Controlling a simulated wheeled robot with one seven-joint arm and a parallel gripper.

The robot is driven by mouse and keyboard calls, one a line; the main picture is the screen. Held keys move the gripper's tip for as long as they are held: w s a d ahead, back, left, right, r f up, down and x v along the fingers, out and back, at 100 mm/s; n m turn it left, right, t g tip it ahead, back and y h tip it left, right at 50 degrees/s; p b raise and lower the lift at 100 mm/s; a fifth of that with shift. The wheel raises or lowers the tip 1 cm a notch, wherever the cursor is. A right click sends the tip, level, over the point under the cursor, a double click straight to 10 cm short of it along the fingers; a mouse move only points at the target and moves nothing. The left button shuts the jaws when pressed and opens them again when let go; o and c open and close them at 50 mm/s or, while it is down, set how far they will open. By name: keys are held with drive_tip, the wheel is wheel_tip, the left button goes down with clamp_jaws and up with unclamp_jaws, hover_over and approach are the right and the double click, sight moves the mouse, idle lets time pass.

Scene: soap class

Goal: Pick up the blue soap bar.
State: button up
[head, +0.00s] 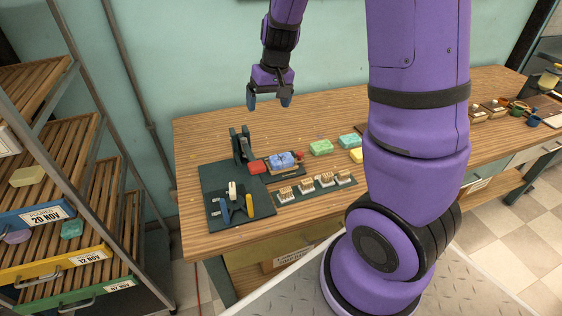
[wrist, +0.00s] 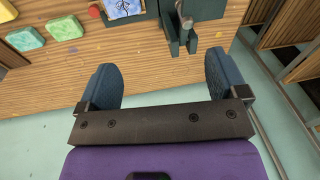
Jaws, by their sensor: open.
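The blue soap bar (head: 283,160) lies on a small dark board on the wooden workbench, in the left half of the bench in the head view. In the wrist view a patterned blue piece at the top edge (wrist: 122,8) appears to be the same bar, partly cut off. My gripper (head: 270,101) is open and empty. It hangs above the back of the bench, behind and above the bar and apart from it. In the wrist view its two fingers (wrist: 162,88) stand wide apart with bare bench edge and wall between them.
Green (head: 320,147), teal (head: 350,140) and yellow (head: 356,156) bars lie to the right. A stamp rack (head: 316,186) is in front. A slatted shelf (head: 60,170) stands left.

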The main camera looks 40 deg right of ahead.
drive_tip(key=g+h, duration=0.1)
drive_tip(key=g, duration=0.1)
hover_over(281, 158)
wheel_tip(281, 158, down, 14)
drive_tip(key=shift+m, duration=0.4)
wheel_tip(281, 158, down, 11)
drive_tip(key=shift+s+r, duration=0.1)
drive_tip(key=shift+c, duration=0.2)
drive_tip(key=c, duration=0.6)
